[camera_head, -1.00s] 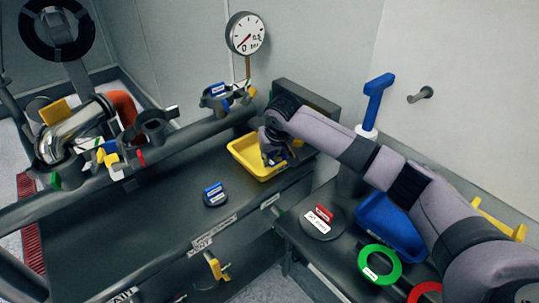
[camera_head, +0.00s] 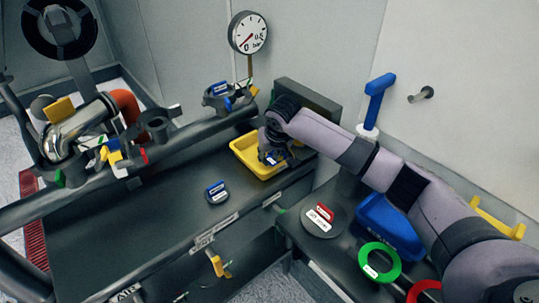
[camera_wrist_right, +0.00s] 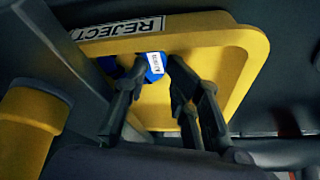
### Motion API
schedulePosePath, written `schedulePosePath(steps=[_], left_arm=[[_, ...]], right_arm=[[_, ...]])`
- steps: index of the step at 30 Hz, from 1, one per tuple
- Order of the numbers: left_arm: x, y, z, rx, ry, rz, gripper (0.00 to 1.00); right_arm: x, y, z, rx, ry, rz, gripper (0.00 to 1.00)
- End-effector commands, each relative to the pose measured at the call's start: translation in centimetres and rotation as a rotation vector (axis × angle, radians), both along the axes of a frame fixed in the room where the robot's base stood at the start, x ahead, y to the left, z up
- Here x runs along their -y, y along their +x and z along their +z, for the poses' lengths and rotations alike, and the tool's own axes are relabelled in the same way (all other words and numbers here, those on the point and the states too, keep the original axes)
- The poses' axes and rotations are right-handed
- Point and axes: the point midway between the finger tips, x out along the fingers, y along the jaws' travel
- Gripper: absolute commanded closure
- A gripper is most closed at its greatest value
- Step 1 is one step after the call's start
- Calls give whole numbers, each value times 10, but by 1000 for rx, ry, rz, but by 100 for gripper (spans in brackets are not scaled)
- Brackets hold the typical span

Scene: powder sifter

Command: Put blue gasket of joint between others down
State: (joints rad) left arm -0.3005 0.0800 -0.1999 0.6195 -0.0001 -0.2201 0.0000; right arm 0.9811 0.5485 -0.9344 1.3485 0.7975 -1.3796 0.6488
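My right gripper (camera_head: 270,158) reaches down into the yellow tray (camera_head: 242,148) on the dark bench. The right wrist view shows its dark fingers (camera_wrist_right: 158,62) over the tray (camera_wrist_right: 245,75), which bears a REJECT label. A small blue piece (camera_wrist_right: 153,67) with a white label is between the fingertips; I cannot tell whether they grip it or it rests in the tray. The fingers and arm hide part of it. A dark round piece with a blue-and-white tag (camera_head: 217,192) lies on the bench in front of the tray. My left gripper is not in view.
Pipe clamps (camera_head: 218,97) with coloured parts line the rail behind the bench. The right-hand bench holds a dark disc with a red tag (camera_head: 321,222), a green ring (camera_head: 380,261), a red ring (camera_head: 424,290) and a blue bin (camera_head: 385,215). The bench's left-middle is clear.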

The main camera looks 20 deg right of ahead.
Motion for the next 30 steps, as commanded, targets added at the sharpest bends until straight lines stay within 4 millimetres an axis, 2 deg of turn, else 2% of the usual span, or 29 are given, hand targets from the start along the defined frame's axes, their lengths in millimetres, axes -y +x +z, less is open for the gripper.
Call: schedulePosePath(steps=[1,8,21,25,30], left_arm=[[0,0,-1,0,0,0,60],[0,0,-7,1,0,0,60],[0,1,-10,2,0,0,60],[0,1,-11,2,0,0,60],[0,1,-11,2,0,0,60]], right_arm=[[4,-7,-14,-30,-11,-3,78],[5,-6,-5,-26,-13,-5,78],[3,-37,87,-12,-6,-2,78],[2,-44,105,-11,-5,-3,78],[2,-49,116,-13,-6,-2,78]])
